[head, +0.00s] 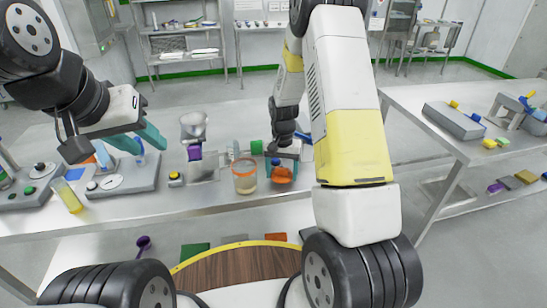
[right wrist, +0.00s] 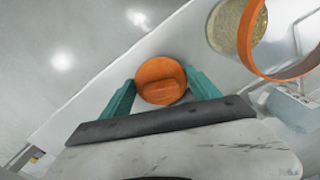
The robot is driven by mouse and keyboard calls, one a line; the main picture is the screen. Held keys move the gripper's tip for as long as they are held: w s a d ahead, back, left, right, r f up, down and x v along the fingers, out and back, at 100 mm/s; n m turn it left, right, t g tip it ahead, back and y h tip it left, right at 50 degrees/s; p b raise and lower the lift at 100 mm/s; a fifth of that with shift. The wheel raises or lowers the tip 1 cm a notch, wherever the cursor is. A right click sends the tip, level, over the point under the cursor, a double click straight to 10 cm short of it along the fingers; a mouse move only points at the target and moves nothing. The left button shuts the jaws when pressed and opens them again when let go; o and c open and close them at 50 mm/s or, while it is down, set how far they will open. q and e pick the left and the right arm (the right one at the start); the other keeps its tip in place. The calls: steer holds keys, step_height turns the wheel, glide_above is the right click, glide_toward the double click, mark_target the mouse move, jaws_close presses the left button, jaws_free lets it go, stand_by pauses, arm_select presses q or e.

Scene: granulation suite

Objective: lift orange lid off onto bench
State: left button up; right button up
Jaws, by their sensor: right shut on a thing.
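The orange lid (head: 282,176) is between the teal fingers of my right gripper (head: 280,168), near the bench's front edge. In the right wrist view the round lid (right wrist: 161,80) sits between both fingertips (right wrist: 160,92). I cannot tell whether it touches the bench (head: 215,193). The clear jar (head: 245,184) stands upright just left of the lid, apart from it. Its top is open with an orange rim, and tan granules show inside in the right wrist view (right wrist: 232,30). My left gripper (head: 138,141) is open and empty above the bench's left part.
A steel funnel device (head: 193,125) and a green-ended cylinder (head: 256,147) stand by the jar. A grey scale (head: 118,181), a yellow-filled cylinder (head: 68,196) and a control box (head: 35,188) are at the left. A second bench (head: 410,98) stands at the right.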

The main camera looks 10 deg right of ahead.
mark_target(282, 169)
steer(key=shift+f, duration=0.55)
steer(key=o, duration=1.9)
steer(key=shift+c, duration=0.2)
steer(key=shift+r, duration=3.9)
